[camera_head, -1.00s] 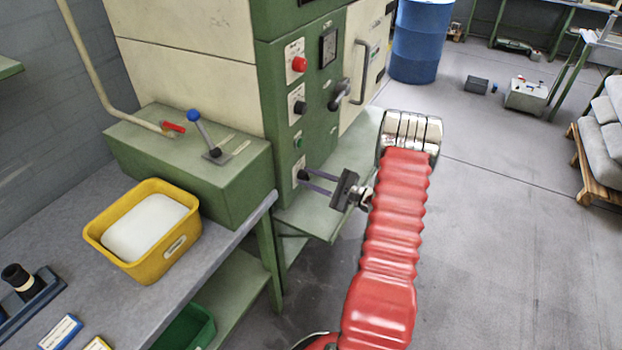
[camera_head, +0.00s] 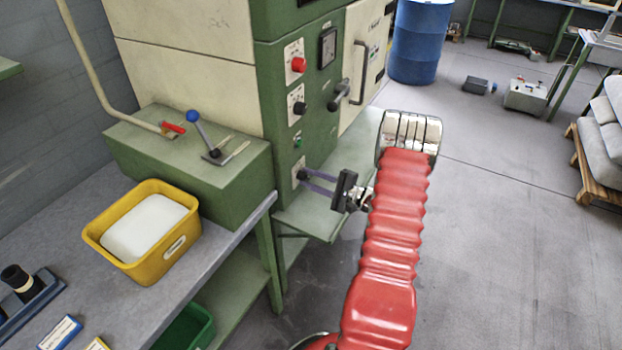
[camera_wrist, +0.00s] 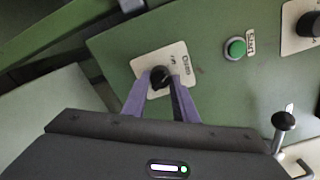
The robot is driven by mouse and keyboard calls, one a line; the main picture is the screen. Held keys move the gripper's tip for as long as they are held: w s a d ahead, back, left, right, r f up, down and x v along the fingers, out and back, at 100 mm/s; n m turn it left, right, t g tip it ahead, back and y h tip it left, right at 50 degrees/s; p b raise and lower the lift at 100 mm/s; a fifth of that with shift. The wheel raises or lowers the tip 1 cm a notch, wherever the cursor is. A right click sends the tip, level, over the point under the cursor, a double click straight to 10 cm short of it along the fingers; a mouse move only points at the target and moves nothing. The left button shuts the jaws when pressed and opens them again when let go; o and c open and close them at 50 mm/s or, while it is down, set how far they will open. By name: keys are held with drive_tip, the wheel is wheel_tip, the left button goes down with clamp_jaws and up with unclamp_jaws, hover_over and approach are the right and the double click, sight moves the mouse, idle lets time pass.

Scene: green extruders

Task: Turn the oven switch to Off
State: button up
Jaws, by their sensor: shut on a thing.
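The lowest switch on the green panel is a black knob (camera_wrist: 159,77) on a cream label plate (camera_wrist: 172,60). The label's wording is too small to read surely. In the head view the knob (camera_head: 301,174) sits low on the panel's front. My gripper (camera_head: 309,181) reaches it from the right, its two purple fingers shut on the knob. In the wrist view the fingers (camera_wrist: 160,90) stand on both sides of the knob, and the knob's pointer is partly hidden between them.
Above are a green button (camera_head: 297,141), another black knob (camera_head: 299,108) and a red knob (camera_head: 298,65). A dark handle (camera_head: 340,94) juts out at the panel's right. A yellow bin (camera_head: 178,245) stands on the bench at left.

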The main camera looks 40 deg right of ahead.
drive_tip(key=shift+f, duration=0.1)
drive_tip(key=o, duration=1)
drive_tip(key=shift+o, duration=0.2)
drive_tip(key=shift+s, duration=0.1)
drive_tip(key=v, duration=1.3)
drive_tip(key=shift+s, duration=0.35)
